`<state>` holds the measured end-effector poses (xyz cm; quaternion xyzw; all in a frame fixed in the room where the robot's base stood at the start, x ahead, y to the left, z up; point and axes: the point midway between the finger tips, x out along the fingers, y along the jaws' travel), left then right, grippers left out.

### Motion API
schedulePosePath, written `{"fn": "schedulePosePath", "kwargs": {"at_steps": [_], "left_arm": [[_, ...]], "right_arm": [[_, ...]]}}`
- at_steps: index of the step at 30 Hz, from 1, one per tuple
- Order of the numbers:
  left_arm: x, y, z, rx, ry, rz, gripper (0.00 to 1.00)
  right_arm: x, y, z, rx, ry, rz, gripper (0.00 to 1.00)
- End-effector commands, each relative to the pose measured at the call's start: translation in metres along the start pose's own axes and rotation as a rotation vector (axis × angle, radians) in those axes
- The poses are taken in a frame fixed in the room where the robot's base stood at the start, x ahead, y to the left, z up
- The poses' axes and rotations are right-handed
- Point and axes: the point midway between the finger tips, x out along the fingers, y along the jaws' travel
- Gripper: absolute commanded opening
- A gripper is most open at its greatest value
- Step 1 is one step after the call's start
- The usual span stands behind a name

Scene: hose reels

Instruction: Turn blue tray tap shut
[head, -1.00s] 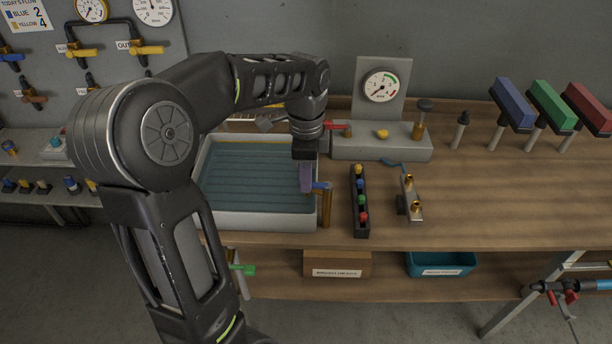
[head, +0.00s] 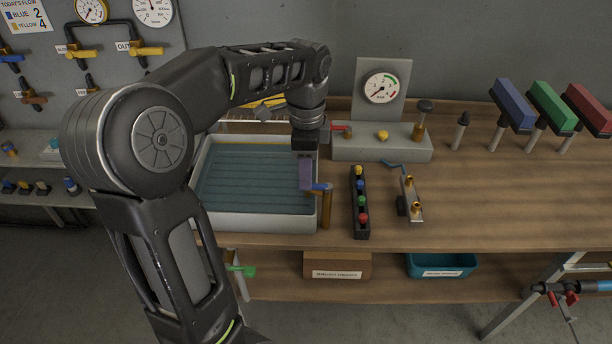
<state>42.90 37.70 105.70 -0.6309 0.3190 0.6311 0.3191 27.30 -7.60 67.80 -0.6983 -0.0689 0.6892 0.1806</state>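The blue tap handle (head: 321,187) sits on top of an upright brass-coloured post (head: 326,209) at the right front side of the water tray (head: 262,222). The tray has pale walls and blue-green water inside. My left gripper (head: 307,187) points down over the tray's right part, at the left end of the blue handle. It looks very close to the handle or touching it; I cannot tell which. Its fingers overlap from here, so whether they are open or shut does not show. My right gripper is out of view.
A dark rack with coloured knobs (head: 360,217) and a brass-fitted block (head: 411,197) stand right of the tap. Behind is a grey gauge stand (head: 378,146) with a red lever. Blue, green and red-headed tools stand at right. The bench's right front is clear.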

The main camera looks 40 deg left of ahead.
Motion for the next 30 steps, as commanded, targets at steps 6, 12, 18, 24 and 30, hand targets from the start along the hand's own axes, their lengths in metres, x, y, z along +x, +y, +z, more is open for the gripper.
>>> {"fn": "schedulePosePath", "kwargs": {"at_steps": [6, 12, 18, 24, 30], "left_arm": [[-0.038, -0.001, 0.0, 0.0, 0.002, -0.004, 0.4], [-0.053, 0.0, 0.0, 0.001, 0.001, -0.001, 0.4], [-0.054, 0.0, 0.0, 0.0, 0.001, -0.001, 0.4], [-0.054, 0.0, 0.0, 0.0, 0.001, -0.001, 0.4], [-0.053, 0.0, 0.0, 0.0, 0.0, -0.001, 0.4]], "right_arm": [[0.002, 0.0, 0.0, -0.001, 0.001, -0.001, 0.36], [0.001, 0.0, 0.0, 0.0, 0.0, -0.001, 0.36], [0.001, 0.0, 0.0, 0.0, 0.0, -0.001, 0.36], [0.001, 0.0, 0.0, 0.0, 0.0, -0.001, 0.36], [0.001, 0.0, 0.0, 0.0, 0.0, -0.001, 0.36]]}}
